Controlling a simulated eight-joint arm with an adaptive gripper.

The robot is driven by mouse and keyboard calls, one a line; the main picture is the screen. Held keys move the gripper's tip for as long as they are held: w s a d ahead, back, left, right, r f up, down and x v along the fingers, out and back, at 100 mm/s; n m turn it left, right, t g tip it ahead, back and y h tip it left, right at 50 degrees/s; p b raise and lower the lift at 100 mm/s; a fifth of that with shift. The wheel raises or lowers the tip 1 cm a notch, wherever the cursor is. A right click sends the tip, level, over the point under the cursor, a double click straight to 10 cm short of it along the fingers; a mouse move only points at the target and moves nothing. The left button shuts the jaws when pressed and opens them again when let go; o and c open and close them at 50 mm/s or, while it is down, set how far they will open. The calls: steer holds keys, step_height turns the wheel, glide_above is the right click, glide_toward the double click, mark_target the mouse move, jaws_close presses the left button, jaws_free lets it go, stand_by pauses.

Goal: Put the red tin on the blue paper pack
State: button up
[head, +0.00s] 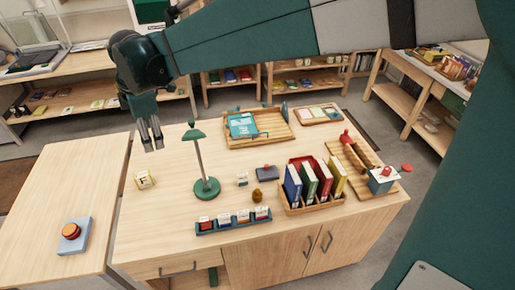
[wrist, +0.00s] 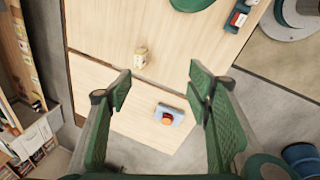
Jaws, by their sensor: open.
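The red tin (head: 71,230), round with an orange-red top, rests on the flat blue paper pack (head: 76,246) on the left table. In the wrist view the tin (wrist: 167,120) also sits on the pack (wrist: 179,115), with the pack's rim showing around it. My gripper (head: 152,146) is raised above the tables, up and to the right of the tin in the head view. In the wrist view my gripper (wrist: 154,90) has its fingers wide apart, with nothing between them. The tin is clear of both fingers.
A cream block (head: 144,180) stands near the left edge of the larger table. A green lamp (head: 206,188), a blue rack (head: 233,224) and a wooden book holder (head: 315,207) stand farther right. The left table (head: 60,180) is otherwise bare.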

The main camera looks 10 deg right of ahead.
steer(key=s+d+r+m+t, duration=0.15)
steer(key=s+d+m, duration=0.3)
steer(key=d, duration=0.65)
steer(key=s+d+r+m+t, duration=0.15)
steer(key=s+d+m, duration=0.3)
steer(key=d, duration=0.65)
steer(key=s+d+f+m, duration=0.3)
steer(key=s+d+m, duration=0.3)
steer(key=d, duration=0.3)
steer(key=s+d+f+m+t+h, duration=0.1)
steer(key=s+d+f+m, duration=0.2)
steer(key=s+d+m, duration=0.3)
steer(key=s+d, duration=0.3)
steer(key=shift+s+t+h, duration=0.15)
steer(key=shift+t+h, duration=0.15)
